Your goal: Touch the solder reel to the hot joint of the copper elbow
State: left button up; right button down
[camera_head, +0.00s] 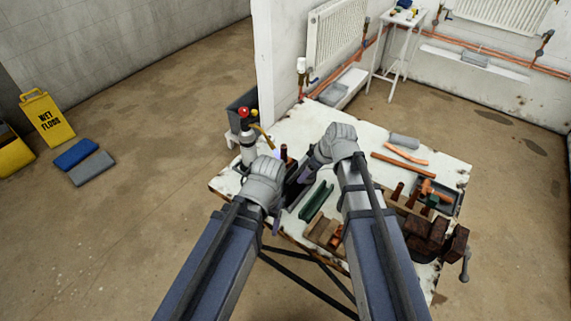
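My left gripper (287,193) is low over the left half of the white workbench (345,125). My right gripper (308,172) is just beside it, turned inward. The fingers of both are dark, small and overlapping, so I cannot tell whether they are open or shut, or whether they hold anything. I cannot pick out a solder reel. Copper fittings (428,189) lie in a dark tray (450,186) at the bench's right, and a small copper piece (337,236) sits by a wooden block (320,231) at the front. I cannot tell which is the elbow.
A green channel (316,201) lies in the middle. Copper pipes (403,165) and a grey roll (404,141) lie farther back. A rusty vise (435,238) is at front right.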

jog(key=shift+w+a, duration=0.15)
jog(key=shift+a, duration=0.45)
jog(key=shift+w+a, duration=0.1)
jog(key=shift+a, duration=0.25)
jog(key=shift+a, duration=0.35)
jog(key=shift+w+a+f, duration=0.1)
jog(key=shift+w+a, duration=0.1)
jog(key=shift+a, duration=0.5)
jog(key=shift+w+a, duration=0.1)
jog(key=shift+a, duration=0.25)
jog(key=shift+a, duration=0.35)
jog(key=shift+w+a+f, duration=0.1)
jog(key=shift+w+a, duration=0.05)
jog(key=shift+a, duration=0.15)
jog(key=shift+a, duration=0.4)
jog(key=shift+w+a, duration=0.15)
jog(key=shift+a, duration=0.2)
